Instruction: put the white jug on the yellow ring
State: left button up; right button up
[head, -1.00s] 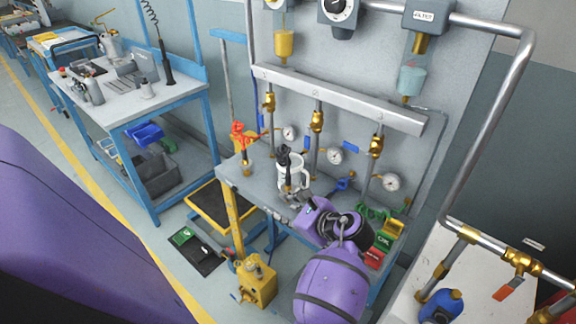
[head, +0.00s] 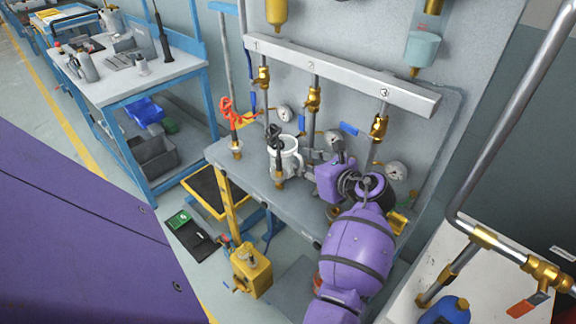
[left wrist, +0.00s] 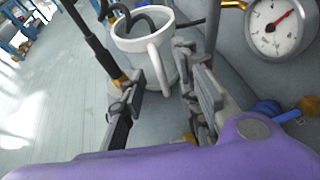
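The white jug (head: 291,160) stands upright on the grey bench, partly hidden behind a black-handled tap. In the left wrist view the jug (left wrist: 142,45) is just ahead, with its handle facing me. My left gripper (head: 312,153) is right beside the jug on its right. In the left wrist view this gripper (left wrist: 163,105) is open, with the jug's handle in the gap between its fingers; whether they touch it I cannot tell. I cannot make out the yellow ring in either view. My right gripper is not in view.
The red-handled tap (head: 230,118) stands left of the jug. A gauge (left wrist: 280,25) and pipes are close to the gripper's right. The wall manifold (head: 340,75) is behind. A yellow block (head: 250,272) is below the bench's front.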

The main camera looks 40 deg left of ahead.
pick_arm(q)
jog(key=shift+w+a+f, duration=0.1)
jog(key=shift+a, duration=0.15)
jog(key=shift+w, duration=0.1)
grip_shut()
jog(key=shift+r, duration=0.2)
